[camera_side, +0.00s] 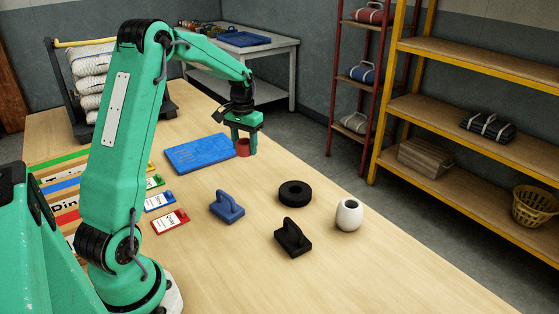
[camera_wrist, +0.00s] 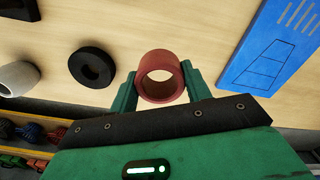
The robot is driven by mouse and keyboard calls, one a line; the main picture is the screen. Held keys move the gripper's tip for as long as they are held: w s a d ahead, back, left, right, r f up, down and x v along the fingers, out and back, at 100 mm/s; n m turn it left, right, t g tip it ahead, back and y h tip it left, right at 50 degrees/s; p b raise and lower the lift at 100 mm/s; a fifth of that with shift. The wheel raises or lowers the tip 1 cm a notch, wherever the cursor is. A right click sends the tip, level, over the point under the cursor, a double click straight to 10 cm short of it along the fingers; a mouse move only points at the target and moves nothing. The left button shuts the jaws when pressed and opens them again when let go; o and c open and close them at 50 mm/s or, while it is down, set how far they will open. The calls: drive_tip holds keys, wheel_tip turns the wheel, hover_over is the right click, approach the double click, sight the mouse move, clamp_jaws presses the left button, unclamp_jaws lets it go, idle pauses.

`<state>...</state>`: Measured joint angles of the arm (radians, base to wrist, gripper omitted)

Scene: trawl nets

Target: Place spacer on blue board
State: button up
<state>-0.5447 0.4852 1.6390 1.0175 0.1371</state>
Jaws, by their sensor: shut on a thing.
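The spacer is a red-brown hollow ring (camera_wrist: 147,88), held between the two green fingers of my gripper (camera_wrist: 160,90). In the side view the spacer (camera_side: 243,148) hangs under my gripper (camera_side: 240,143), near the right end of the blue board. My gripper is shut on it. The blue board (camera_side: 200,153) lies flat on the wooden table, with pale lines drawn on it. In the wrist view the board (camera_wrist: 262,55) is to the right of the spacer, apart from it. The gap between spacer and table cannot be judged exactly.
On the table are a black ring (camera_side: 295,194), a white pot (camera_side: 349,214), a black handled block (camera_side: 293,238) and a blue handled block (camera_side: 227,207). Labelled cards (camera_side: 170,221) lie at left. Yellow shelves (camera_side: 470,140) stand beyond the right edge. The front right table is clear.

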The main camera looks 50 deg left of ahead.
drive_tip(key=s+a+r+n, duration=0.1)
drive_tip(key=s+a, duration=0.1)
drive_tip(key=a, duration=1)
hover_over(198, 156)
wheel_tip(198, 156, down, 7)
drive_tip(key=shift+r, duration=0.1)
drive_tip(key=shift+d+f, duration=0.1)
drive_tip(key=shift+f, duration=1.9)
drive_tip(key=shift+f, duration=0.15)
drive_tip(key=o, duration=1)
wheel_tip(198, 156, up, 12)
drive_tip(key=shift+r, duration=0.2)
